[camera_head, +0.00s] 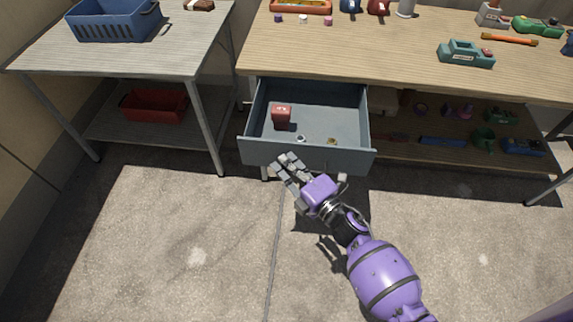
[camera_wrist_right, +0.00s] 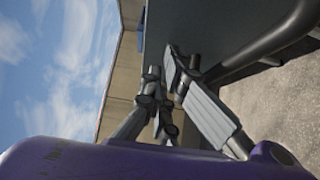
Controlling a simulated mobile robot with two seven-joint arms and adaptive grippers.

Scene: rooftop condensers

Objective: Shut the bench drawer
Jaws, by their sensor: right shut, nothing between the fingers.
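The bench drawer (camera_head: 307,154) is grey and stands pulled out from under the wooden bench, its inside open to view. In it lie a red block-like item (camera_head: 282,116) and two small round pieces (camera_head: 331,141). My right gripper (camera_head: 282,161) is shut and empty at the drawer's front panel, left of its middle. Whether the fingers touch the panel I cannot tell. In the right wrist view the shut fingers (camera_wrist_right: 172,60) point at a dark grey surface (camera_wrist_right: 200,30), which looks like the drawer front. My left gripper is not in view.
The wooden bench top (camera_head: 400,50) holds several tools, among them a teal device (camera_head: 466,54). A lower shelf with more items lies right of the drawer. A side table (camera_head: 120,50) with a blue basket (camera_head: 115,20) stands left, a red bin (camera_head: 155,106) beneath. The concrete floor in front is clear.

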